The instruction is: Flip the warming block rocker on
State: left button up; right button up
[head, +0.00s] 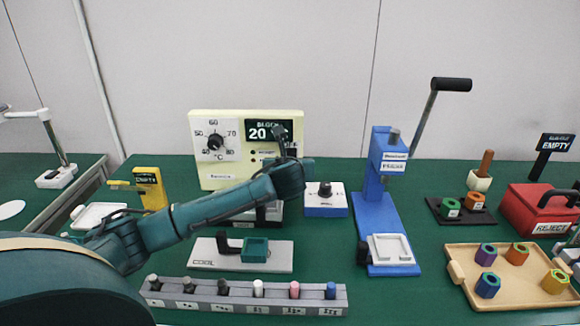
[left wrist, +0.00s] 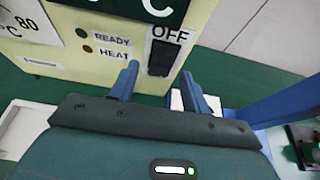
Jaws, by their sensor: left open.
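The warming block (head: 216,172) is a cream box at the back of the bench, with a temperature dial (head: 215,141) and a dark display reading 20. My left gripper (head: 284,146) is in front of its right side, partly covering the display and the rocker area. In the left wrist view the black rocker (left wrist: 160,57) sits under an OFF label, beside the READY and HEAT lamps, which look dull. The left gripper's blue fingers (left wrist: 160,80) are apart and empty, one either side of the rocker's line. I cannot tell whether they touch the panel.
A blue press (head: 376,215) with a raised lever stands to the right. A small blue-white knob box (head: 325,210) sits beside the block. A COOL plate (head: 215,257) and a grey rack (head: 240,300) lie in front. A wooden tray (head: 510,295) and red REJECT box (head: 525,212) are right.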

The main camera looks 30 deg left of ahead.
pick_arm(q)
jog(key=shift+w+a+f, duration=0.15)
jog(key=shift+w+a, duration=0.05)
jog(key=shift+w, duration=0.15)
pick_arm(e)
jog(key=shift+r, duration=0.25)
jog(key=shift+d, duration=0.1)
pick_arm(q)
jog(key=c, duration=1)
jog(key=t+y+b, duration=0.1)
jog(key=t, duration=0.1)
jog(key=shift+f+t+y+b, duration=0.3)
jog(key=shift+f+y+b, duration=0.1)
jog(key=o, duration=1)
pick_arm(e)
jog(key=shift+s+d+t, duration=0.25)
jog(key=shift+d+t, duration=0.05)
